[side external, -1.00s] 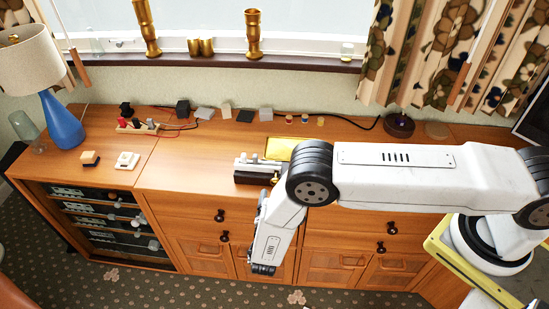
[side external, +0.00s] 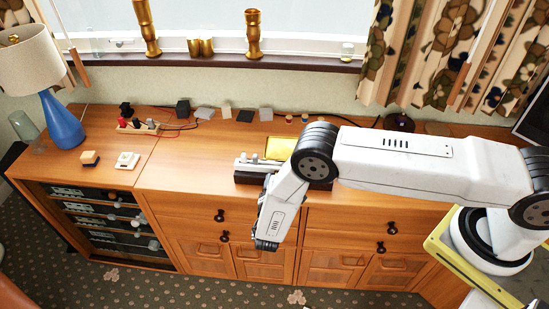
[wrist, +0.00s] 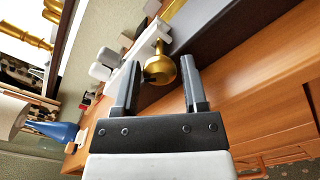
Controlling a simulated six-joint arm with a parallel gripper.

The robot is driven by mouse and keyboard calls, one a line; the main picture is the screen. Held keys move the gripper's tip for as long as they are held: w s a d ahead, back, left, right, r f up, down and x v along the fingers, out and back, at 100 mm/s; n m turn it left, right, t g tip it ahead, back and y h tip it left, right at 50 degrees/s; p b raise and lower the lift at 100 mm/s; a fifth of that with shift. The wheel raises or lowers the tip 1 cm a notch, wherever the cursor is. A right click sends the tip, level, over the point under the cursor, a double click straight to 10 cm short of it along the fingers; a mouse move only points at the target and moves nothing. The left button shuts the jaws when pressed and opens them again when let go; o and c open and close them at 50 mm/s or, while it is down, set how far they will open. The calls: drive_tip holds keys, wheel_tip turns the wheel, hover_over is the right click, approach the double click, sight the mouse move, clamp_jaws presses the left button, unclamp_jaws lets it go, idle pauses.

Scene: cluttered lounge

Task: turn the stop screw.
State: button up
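A brass round knob (wrist: 160,69), which looks like the stop screw, sticks out from a pale bar (wrist: 150,38) on a dark-based device in the wrist view. My gripper (wrist: 161,62) is open, with one finger on each side of the knob. A gap shows beside the right finger; I cannot tell whether the left finger touches the knob. In the side view the device (side external: 250,178) sits near the front edge of the wooden cabinet, with a brass-yellow plate (side external: 279,147) behind. My arm hides its right part, the knob and my fingers there.
The wooden cabinet top (side external: 190,165) is clear left of the device. Small blocks (side external: 205,113) and cables lie along the back. A blue lamp (side external: 62,120) stands at the far left, and a dark round object (side external: 400,123) is at the back right.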

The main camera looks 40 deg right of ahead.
clamp_jaws()
drive_tip(key=shift+n, duration=0.5)
drive_tip(key=n, duration=1.1)
drive_tip(key=shift+d, duration=0.1)
drive_tip(key=shift+n, duration=0.3)
drive_tip(key=shift+o, duration=2.2)
unclamp_jaws()
